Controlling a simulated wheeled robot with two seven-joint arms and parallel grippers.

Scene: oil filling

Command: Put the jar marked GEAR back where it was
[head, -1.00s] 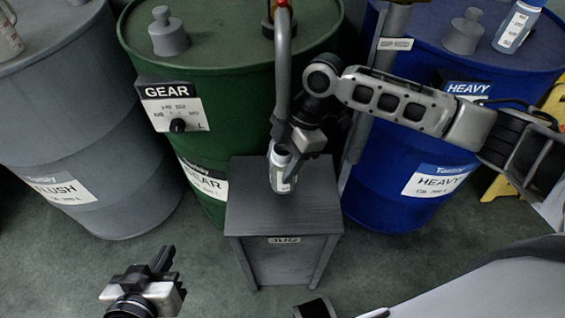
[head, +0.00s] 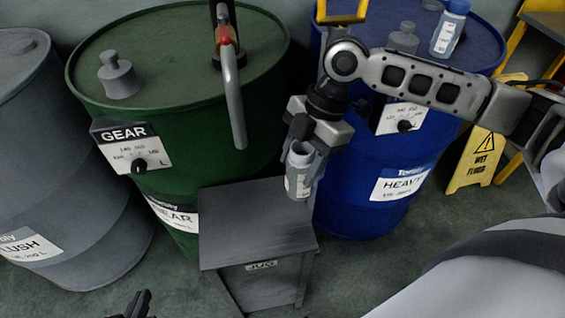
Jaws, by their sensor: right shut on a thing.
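My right gripper (head: 303,152) is shut on a small clear jar (head: 298,176) with a pale label, held upright above the right side of the grey stand. The jar's label is too small to read. The green drum (head: 180,60) has a GEAR plate (head: 131,146) with a black knob. The dark grey stand (head: 255,215) marked JUG stands in front of the green drum, its top bare. My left gripper (head: 140,303) shows only partly at the bottom edge; its jaws are unclear.
The blue HEAVY drum (head: 362,170) stands at right with a blue-capped jar (head: 448,30) on top. A grey FLUSH drum (head: 60,190) stands at left. A curved spout (head: 232,85) hangs before the green drum. A yellow wet-floor sign (head: 475,155) stands at far right.

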